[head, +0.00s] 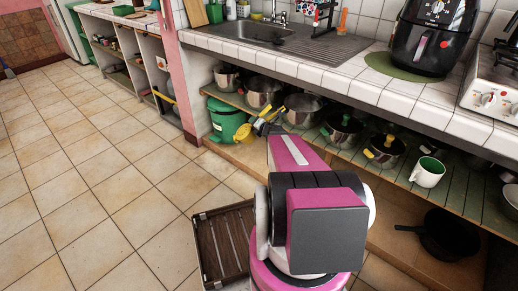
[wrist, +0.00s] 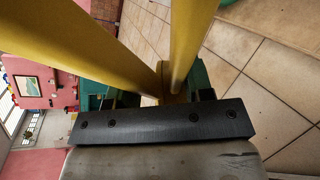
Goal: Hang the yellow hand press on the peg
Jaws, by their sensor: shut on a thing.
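The yellow hand press (head: 243,132) is at the end of my arm in the head view, in front of the lower shelf's left end. Its two long yellow arms (wrist: 78,48) fill much of the wrist view and converge at my gripper. My gripper (head: 266,124) is shut on the press and holds it above the floor. The jaws also show in the wrist view (wrist: 167,97), partly hidden by the press. I cannot make out the peg in either view.
A green bin (head: 226,119) stands close behind the press. Several pots, such as a steel pot (head: 262,92), and a white mug (head: 427,172) sit on the slatted shelf under the tiled counter (head: 345,80). A wooden slatted rack (head: 222,245) lies beside my base.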

